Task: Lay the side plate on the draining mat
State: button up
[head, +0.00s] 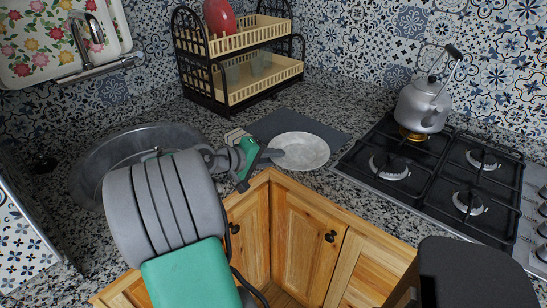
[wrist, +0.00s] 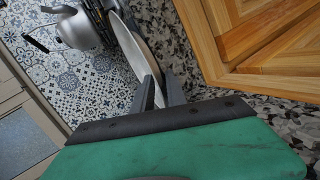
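The side plate (head: 300,151) is pale and round. In the head view it overlaps the front part of the dark grey draining mat (head: 278,122) and sticks out past the mat's front edge. My gripper (head: 271,154) is shut on the plate's left rim. In the wrist view the plate (wrist: 139,48) shows nearly edge-on, its rim between the two fingers (wrist: 160,92). I cannot tell whether the plate touches the mat or is held just above it. The plate hides part of the mat.
A gas hob (head: 440,178) with a kettle (head: 424,104) stands to the right. A two-tier dish rack (head: 250,80) holding a red item is behind the mat. A round metal sink (head: 95,160) is at left, partly behind my arm. Wooden cabinets (head: 300,235) are below the counter's front edge.

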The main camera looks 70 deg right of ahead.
jog(key=shift+o, duration=0.9)
